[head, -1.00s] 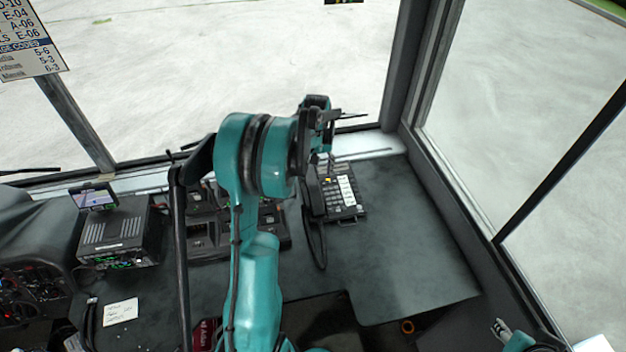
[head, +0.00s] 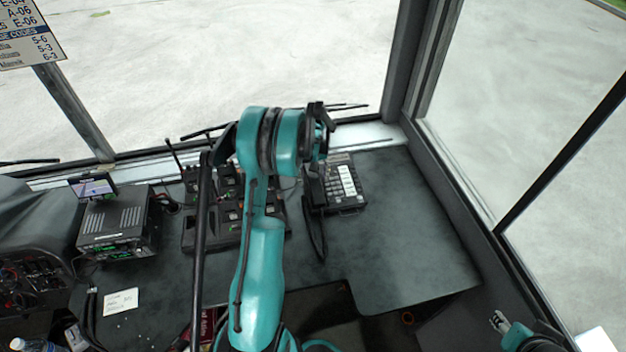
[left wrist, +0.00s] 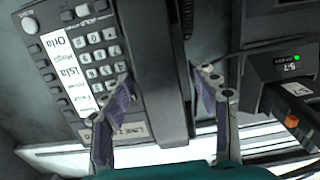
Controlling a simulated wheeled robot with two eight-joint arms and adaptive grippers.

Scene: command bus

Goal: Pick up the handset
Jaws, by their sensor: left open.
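The desk phone (head: 347,188) stands on the dark dashboard, and its keypad shows in the left wrist view (left wrist: 100,70). The black handset (head: 316,190) lies along the left side of the phone, with its cord hanging below; in the left wrist view the handset (left wrist: 158,75) runs up the middle. My left gripper (head: 320,125) is over the far end of the phone. In the left wrist view it (left wrist: 163,88) is open, with one finger on each side of the handset and nothing gripped. My right gripper (head: 498,321) is low at the right; its jaw state is unclear.
Radio chargers (head: 215,230) stand left of the phone, partly behind my left arm. A radio unit (head: 115,228) with a small screen (head: 92,185) is further left. The dashboard right of the phone is clear. The windscreen and window pillar bound the far side.

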